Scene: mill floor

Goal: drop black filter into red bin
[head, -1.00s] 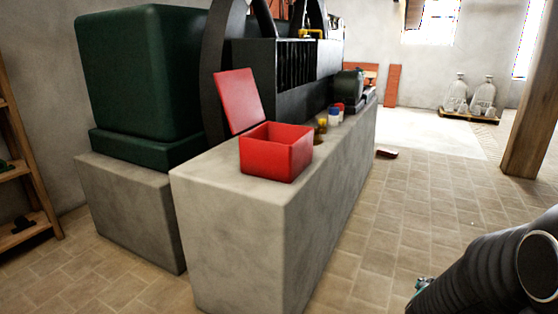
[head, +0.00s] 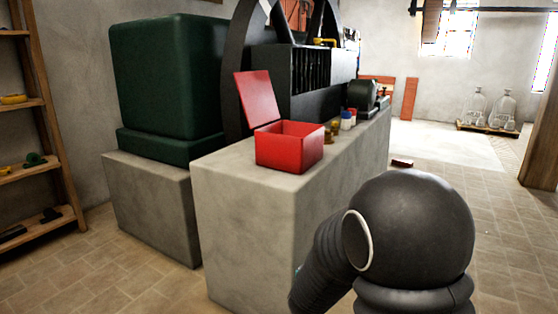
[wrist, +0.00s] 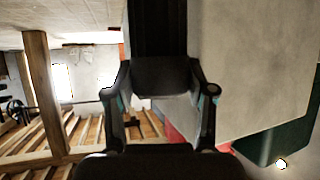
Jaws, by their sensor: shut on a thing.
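The red bin (head: 290,147) stands on the near end of the concrete plinth, its lid (head: 253,98) raised at the back left. My gripper (wrist: 160,78) is shut on the black filter (wrist: 158,28), a dark block that extends to the top edge of the wrist view. In the head view the gripper and filter are mostly hidden behind my arm, low in front of the plinth. Red surfaces show low in the wrist view behind the gripper. The inside of the bin is mostly hidden by its front walls.
The concrete plinth (head: 240,220) carries small jars (head: 346,120) behind the bin and dark machinery. A green tank (head: 168,80) stands on a block to the left. Wooden shelves (head: 50,120) are at the far left. Glass bottles (head: 490,110) stand at the back right. Tiled floor is open at right.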

